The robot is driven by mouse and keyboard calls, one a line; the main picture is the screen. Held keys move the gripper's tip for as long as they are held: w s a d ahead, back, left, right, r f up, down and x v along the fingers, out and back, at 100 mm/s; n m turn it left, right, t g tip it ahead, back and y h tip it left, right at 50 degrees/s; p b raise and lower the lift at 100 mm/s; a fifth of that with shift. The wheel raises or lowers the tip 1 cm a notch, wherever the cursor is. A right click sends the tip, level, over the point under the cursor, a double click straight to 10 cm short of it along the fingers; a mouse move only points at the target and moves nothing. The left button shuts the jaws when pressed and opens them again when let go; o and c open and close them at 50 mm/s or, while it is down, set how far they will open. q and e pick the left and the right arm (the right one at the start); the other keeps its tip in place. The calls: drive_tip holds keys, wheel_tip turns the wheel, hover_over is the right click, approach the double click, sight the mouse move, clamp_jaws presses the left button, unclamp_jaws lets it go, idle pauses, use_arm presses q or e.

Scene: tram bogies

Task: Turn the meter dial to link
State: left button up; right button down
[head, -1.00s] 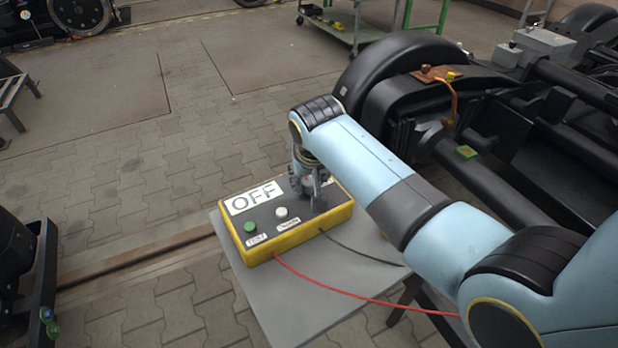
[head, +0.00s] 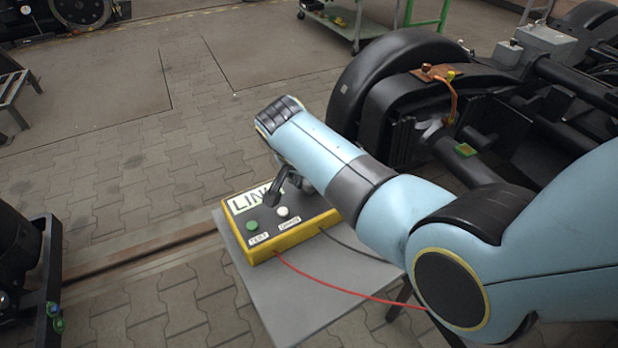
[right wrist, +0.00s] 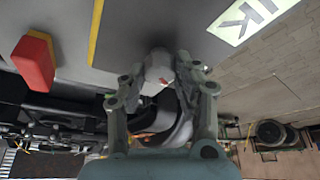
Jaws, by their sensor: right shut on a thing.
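The yellow-edged meter box (head: 296,238) stands on a small grey table, and its display sign (head: 250,198) reads LINK, partly covered by my gripper. My right gripper (head: 283,187) reaches down over the box and is shut on the dial. In the right wrist view, the pale grey dial (right wrist: 158,70) with a small red mark sits between the fingers of the right gripper (right wrist: 163,84). The dial is hidden by my gripper and arm in the head view. My left gripper is not in view.
A green button (head: 252,225) and a white button (head: 282,211) sit on the box top. A red lead (head: 340,290) and a dark lead run off the box. The black bogie (head: 400,90) stands behind at the right. Paved floor lies open at the left.

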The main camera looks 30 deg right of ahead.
drive_tip(key=shift+m+h, duration=0.3)
drive_tip(key=shift+m, duration=0.4)
drive_tip(key=shift+g, duration=0.3)
drive_tip(key=c, duration=1)
unclamp_jaws()
drive_tip(key=shift+r, duration=0.15)
wheel_tip(320, 180, up, 10)
drive_tip(key=shift+f, duration=0.15)
